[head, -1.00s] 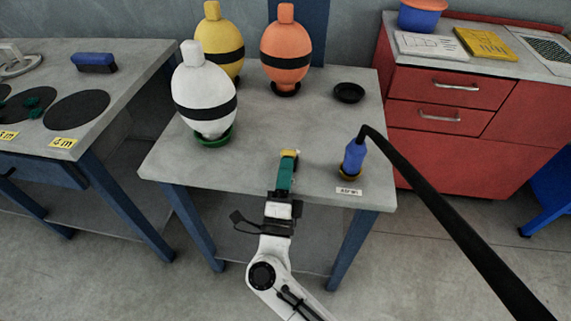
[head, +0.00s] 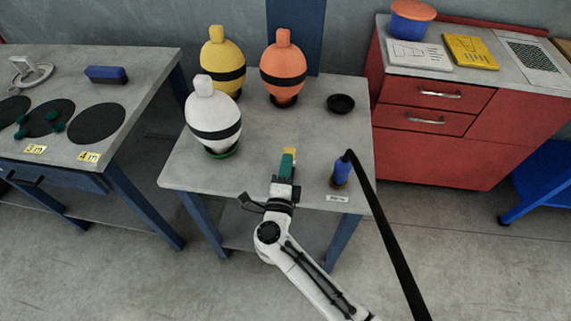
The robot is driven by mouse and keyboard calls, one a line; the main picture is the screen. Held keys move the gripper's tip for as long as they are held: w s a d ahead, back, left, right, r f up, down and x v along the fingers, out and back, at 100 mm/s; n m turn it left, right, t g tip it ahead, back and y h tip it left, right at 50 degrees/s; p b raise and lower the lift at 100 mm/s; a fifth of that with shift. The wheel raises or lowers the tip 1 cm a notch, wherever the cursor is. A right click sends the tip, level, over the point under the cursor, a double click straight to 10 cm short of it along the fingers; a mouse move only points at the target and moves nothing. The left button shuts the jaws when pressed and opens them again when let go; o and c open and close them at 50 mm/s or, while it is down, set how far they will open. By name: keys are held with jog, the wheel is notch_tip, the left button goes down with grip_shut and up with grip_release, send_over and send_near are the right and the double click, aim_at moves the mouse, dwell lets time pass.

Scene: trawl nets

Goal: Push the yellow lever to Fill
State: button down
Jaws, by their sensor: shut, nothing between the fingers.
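My gripper (head: 285,185) is dark, at the end of my white arm, directly in front of the green block. It looks shut with nothing held. I cannot tell whether its fingertips touch the block, because they overlap it in this view.
A blue-handled fitting (head: 341,172) with a black hose stands close on the right, by a small label (head: 338,198). White (head: 213,115), yellow (head: 222,60) and orange floats (head: 283,65) stand behind. A black dish (head: 341,103) sits at the right. The table's middle is clear.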

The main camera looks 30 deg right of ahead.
jog(key=shift+p+x, duration=0.4)
jog(key=shift+x, duration=0.85)
jog(key=shift+r, duration=0.1)
jog(key=shift+w+d+r, duration=0.1)
jog(key=shift+r, duration=0.1)
